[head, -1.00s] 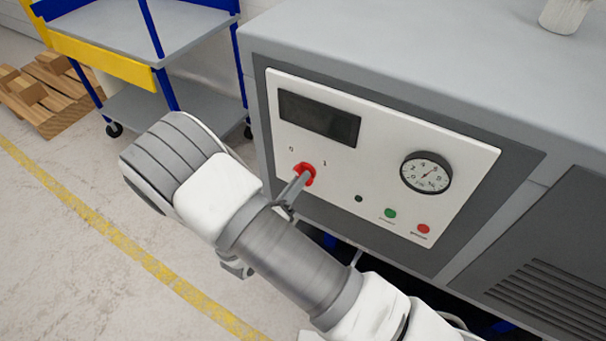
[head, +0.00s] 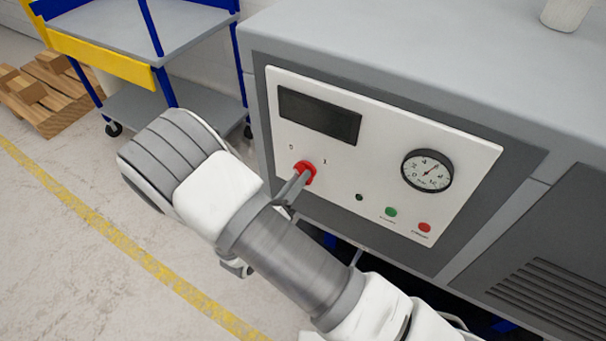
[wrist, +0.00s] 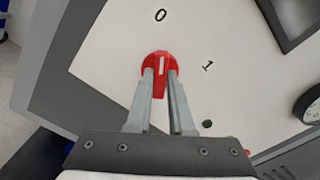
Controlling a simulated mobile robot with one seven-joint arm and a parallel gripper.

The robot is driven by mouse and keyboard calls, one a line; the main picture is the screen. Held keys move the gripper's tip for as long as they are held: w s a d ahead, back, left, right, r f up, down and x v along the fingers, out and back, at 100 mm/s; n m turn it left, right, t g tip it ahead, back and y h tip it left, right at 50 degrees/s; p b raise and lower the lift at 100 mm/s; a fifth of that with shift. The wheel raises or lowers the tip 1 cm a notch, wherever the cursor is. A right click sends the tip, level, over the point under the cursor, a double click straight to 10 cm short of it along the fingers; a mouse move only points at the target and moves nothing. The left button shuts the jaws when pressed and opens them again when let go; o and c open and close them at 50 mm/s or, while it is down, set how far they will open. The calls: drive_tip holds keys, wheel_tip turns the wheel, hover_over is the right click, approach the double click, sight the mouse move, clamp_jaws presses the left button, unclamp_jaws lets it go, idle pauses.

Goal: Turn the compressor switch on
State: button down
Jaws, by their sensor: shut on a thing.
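The compressor switch is a red round knob with a white mark (wrist: 157,60), on the white control panel (wrist: 105,60). In the wrist view its white mark points up towards the "0"; the "1" is to its right. In the head view the red switch (head: 306,167) shows at the panel's lower left, partly hidden by my fingers. My gripper (wrist: 160,76) is shut on the knob's grip, one finger on each side. In the head view my gripper (head: 302,179) reaches the switch from below left.
The panel also has a dark display (head: 319,115), a round gauge (head: 427,171), a green button (head: 391,211) and a red button (head: 425,227). A blue cart (head: 150,95) stands at the back left, with wooden pallets (head: 38,98) beside it.

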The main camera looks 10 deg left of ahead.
drive_tip(key=m+b, duration=1.1)
drive_tip(key=m, duration=0.4)
drive_tip(key=shift+f, duration=0.2)
drive_tip(key=c, duration=1.2)
unclamp_jaws()
drive_tip(key=shift+r+m, duration=0.2)
drive_tip(key=shift+m, duration=0.1)
drive_tip(key=o, duration=1.2)
drive_tip(key=shift+s+a, duration=0.1)
drive_tip(key=shift+s, duration=0.05)
drive_tip(key=v, duration=0.6)
drive_tip(key=shift+s, duration=0.35)
